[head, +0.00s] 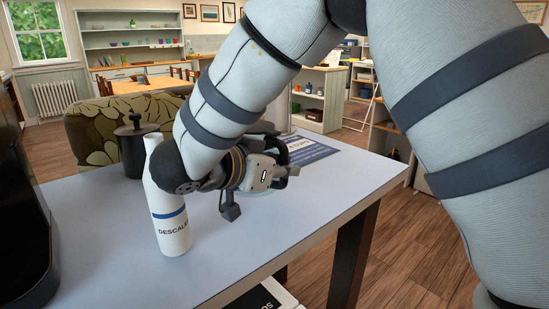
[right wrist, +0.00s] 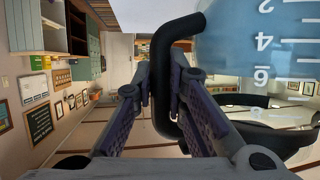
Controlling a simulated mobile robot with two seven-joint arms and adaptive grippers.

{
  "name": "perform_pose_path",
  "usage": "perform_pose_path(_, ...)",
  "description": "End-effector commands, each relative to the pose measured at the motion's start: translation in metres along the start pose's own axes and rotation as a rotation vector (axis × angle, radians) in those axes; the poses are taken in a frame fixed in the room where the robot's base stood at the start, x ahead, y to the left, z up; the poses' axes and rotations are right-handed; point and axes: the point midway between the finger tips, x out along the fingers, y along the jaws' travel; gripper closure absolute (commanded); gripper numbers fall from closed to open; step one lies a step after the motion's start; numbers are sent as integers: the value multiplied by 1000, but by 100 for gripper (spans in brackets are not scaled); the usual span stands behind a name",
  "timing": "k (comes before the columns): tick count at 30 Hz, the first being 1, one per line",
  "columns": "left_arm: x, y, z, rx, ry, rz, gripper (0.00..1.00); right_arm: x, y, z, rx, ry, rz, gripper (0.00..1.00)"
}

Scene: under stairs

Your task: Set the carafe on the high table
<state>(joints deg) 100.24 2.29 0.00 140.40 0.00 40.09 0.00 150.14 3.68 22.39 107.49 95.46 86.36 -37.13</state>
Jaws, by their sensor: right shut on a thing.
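The carafe (right wrist: 265,45) shows in the right wrist view as clear bluish glass with white scale numbers and a black handle (right wrist: 165,60). My right gripper (right wrist: 163,88) is shut on that handle. In the head view my right gripper (head: 282,174) is over the pale table (head: 120,265), and my arm and gripper hide most of the carafe. I cannot tell there whether the carafe touches the tabletop. I cannot tell from these frames whether this table is the high table. My left gripper is not in view.
A white descaler bottle (head: 172,225) stands close to my right forearm. Behind it is a dark canister (head: 133,155). A blue printed sheet (head: 312,150) lies at the table's far right. A black appliance (head: 18,220) fills the left edge. The front of the table is bare.

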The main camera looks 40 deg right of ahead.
Motion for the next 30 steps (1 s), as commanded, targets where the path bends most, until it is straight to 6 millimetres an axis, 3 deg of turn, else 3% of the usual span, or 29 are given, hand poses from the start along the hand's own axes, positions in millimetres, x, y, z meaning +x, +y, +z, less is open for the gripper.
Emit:
perform_pose_path(10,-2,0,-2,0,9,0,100,14,0,34,10,7,-5,100)
perform_pose_path(20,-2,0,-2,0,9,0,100,16,0,38,13,7,-4,100)
perform_pose_path(21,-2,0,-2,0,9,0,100,16,0,40,6,2,-3,83)
perform_pose_path(23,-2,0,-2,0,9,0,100,16,0,40,6,2,-3,69)
perform_pose_path(30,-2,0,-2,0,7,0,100,17,0,40,5,1,-3,67)
